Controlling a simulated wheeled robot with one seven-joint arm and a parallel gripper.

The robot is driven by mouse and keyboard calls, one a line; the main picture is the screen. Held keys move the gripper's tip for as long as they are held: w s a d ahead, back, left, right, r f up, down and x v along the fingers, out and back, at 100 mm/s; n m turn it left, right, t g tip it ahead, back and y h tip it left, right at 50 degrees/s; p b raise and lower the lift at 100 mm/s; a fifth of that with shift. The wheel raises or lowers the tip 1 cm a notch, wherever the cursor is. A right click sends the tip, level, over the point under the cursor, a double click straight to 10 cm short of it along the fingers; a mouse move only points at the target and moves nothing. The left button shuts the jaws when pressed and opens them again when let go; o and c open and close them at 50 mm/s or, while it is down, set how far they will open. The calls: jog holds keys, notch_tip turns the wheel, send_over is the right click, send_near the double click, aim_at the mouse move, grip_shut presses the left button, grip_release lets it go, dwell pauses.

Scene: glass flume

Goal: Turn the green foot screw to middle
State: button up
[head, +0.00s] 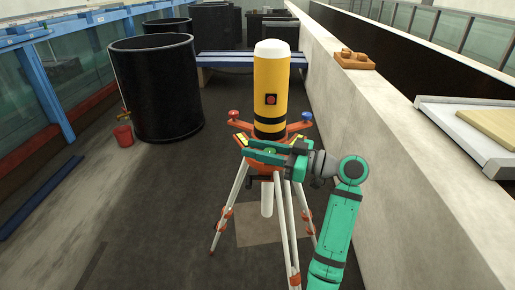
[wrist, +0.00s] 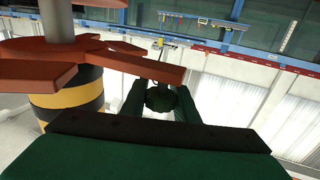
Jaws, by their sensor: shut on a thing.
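The green foot screw (head: 270,151) is on the near side of the orange three-armed base (head: 250,130), under the yellow instrument (head: 271,75). My gripper (head: 247,150) reaches in from the right, its two fingers on either side of the screw. In the wrist view my gripper (wrist: 160,90) is shut on the dark green knob of the green foot screw (wrist: 161,101), beside an orange arm of the base. Its pointer or setting cannot be made out.
The white-legged tripod (head: 287,220) spreads below. A pale wall (head: 400,150) runs close on the right. A black tub (head: 155,90) and red bucket (head: 123,136) stand left; floor between is clear.

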jog(key=shift+s+f+n+g, duration=0.15)
jog(key=shift+n+g, duration=0.15)
jog(key=shift+g, duration=0.2)
jog(key=o, duration=1.1)
jog(key=shift+a, duration=0.1)
jog(key=shift+c, duration=0.2)
jog(key=v, duration=1.1)
jog(key=shift+w, duration=0.2)
